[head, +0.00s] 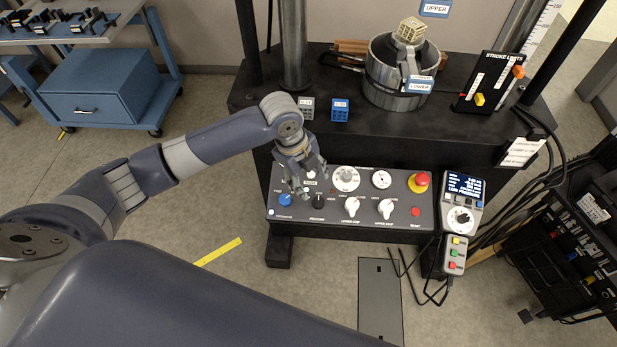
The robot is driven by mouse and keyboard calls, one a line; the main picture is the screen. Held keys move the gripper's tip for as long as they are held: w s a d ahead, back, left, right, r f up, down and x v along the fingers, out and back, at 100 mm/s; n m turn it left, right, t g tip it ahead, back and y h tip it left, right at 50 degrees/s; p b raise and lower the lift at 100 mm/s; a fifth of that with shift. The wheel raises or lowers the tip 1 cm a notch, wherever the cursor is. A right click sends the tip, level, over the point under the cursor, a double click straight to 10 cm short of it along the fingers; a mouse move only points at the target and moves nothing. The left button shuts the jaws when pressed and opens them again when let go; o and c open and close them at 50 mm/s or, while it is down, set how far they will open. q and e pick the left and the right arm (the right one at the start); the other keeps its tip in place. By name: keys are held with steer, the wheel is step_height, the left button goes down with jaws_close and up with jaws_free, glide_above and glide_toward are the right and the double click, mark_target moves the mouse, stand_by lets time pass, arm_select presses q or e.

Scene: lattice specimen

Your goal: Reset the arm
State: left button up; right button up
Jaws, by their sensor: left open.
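My left arm comes in from the left, and its gripper (304,186) is open over the left part of the grey control panel (350,220). It hides some of the panel's upper left. A blue knob (285,199) and a black knob (318,201) lie just below the fingers. I cannot tell whether the fingers touch the panel. My right gripper is not in view.
The panel also has white knobs (386,208), a red mushroom button (418,182) and a small red button (415,211). A pendant (453,252) hangs at right. A lattice cube (411,29) sits in the machine. A blue cart (95,95) stands at left.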

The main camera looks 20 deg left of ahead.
arm_select(q)
steer(key=shift+s+d, duration=0.1)
stand_by(0.3)
steer(key=s+d+f+n+t+h, duration=0.1)
steer(key=s+d+f+n+h, duration=0.1)
steer(key=s+d+n, duration=0.7)
steer(key=s+a+n+y, duration=0.4)
steer(key=s+a+n, duration=0.8)
steer(key=s+a, duration=0.15)
step_height(320, 180, down, 29)
steer(key=s+d+b, duration=0.1)
steer(key=s+b, duration=0.1)
steer(key=b, duration=0.1)
steer(key=s+a+f+g+b, duration=0.1)
steer(key=s+a+f+b, duration=0.1)
steer(key=s+f, duration=1.5)
steer(key=shift+a+f+m+g+b, duration=0.3)
steer(key=shift+a+f+g+b, duration=0.1)
steer(key=shift+f, duration=0.55)
